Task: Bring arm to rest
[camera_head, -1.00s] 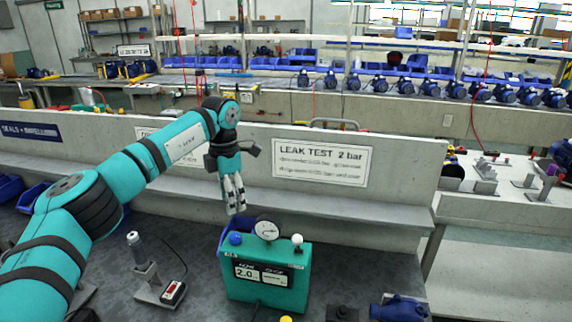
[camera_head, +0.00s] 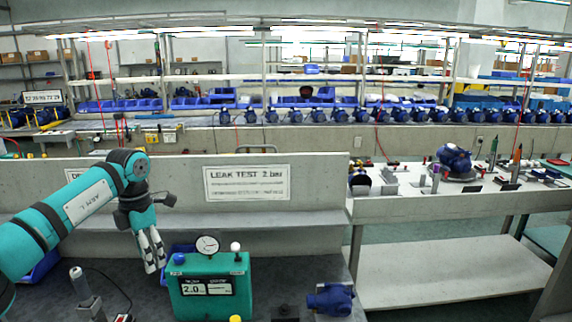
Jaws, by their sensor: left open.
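My left arm comes in from the left in teal and black. My left gripper (camera_head: 153,251) hangs down with its fingers pointing at the bench, open and empty. It is just left of the teal leak test box (camera_head: 212,291), and I see no contact with it. The box carries a round gauge (camera_head: 207,245), a blue knob, a white knob and a display reading 2.0. My right gripper is not in view.
A blue pump (camera_head: 331,299) lies on the dark bench right of the box. A grey stand (camera_head: 84,292) is at the left. A low wall with a LEAK TEST sign (camera_head: 247,183) stands behind. Another bench (camera_head: 420,207) at the right holds fixtures and a blue pump (camera_head: 455,158).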

